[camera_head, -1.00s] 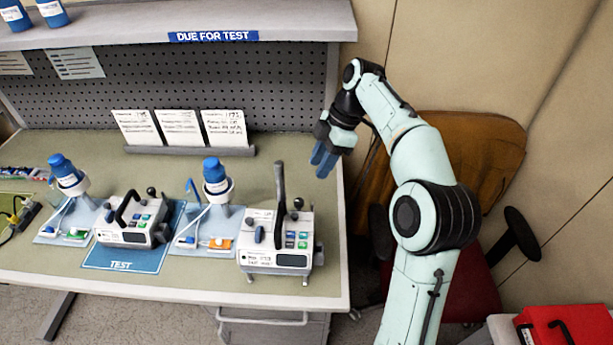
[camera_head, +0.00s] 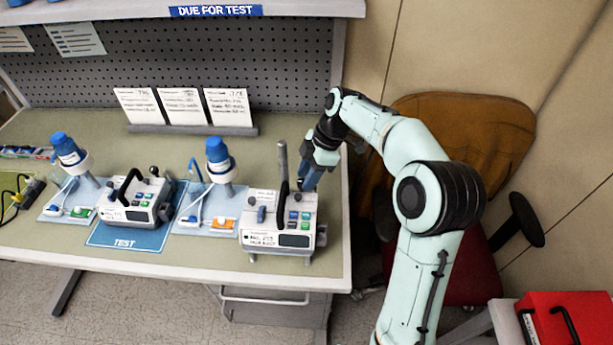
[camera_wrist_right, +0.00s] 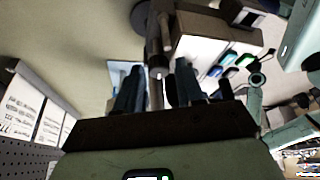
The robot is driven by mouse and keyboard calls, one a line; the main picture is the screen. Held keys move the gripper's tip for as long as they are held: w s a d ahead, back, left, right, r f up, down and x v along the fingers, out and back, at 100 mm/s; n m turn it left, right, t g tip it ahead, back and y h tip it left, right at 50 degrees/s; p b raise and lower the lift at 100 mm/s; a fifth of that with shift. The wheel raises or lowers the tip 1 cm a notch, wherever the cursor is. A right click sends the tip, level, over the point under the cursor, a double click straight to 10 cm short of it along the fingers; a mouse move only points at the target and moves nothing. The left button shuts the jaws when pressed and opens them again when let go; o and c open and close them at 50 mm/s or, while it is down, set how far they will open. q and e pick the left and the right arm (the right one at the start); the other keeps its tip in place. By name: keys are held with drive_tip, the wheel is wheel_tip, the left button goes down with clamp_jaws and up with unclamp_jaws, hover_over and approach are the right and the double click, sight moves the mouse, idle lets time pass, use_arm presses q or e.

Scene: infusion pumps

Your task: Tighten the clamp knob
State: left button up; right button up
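The right-hand pump (camera_head: 280,240), a white box with coloured buttons and a small screen, stands at the bench's front right. A dark handle (camera_head: 283,190) and a grey pole (camera_head: 282,155) rise at it. A small black knob (camera_head: 299,184) shows at its back right, partly hidden by my gripper; I cannot tell whether this is the clamp knob. My right gripper (camera_head: 311,178) points down at the pump's back right corner. In the right wrist view its fingers (camera_wrist_right: 158,90) are apart, with a grey rod (camera_wrist_right: 154,45) between or just beyond them; contact is unclear. My left gripper is out of view.
Another pump (camera_head: 135,205) stands on the blue TEST mat (camera_head: 125,237). Blue-capped bottles (camera_head: 218,155) stand on trays beside the pumps. White cards (camera_head: 182,106) stand at the back. A chair (camera_head: 460,140) and red case (camera_head: 565,318) are at right.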

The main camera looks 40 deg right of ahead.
drive_tip(key=shift+w+a+f, duration=0.15)
drive_tip(key=shift+w+f, duration=0.05)
drive_tip(key=shift+f, duration=0.2)
clamp_jaws()
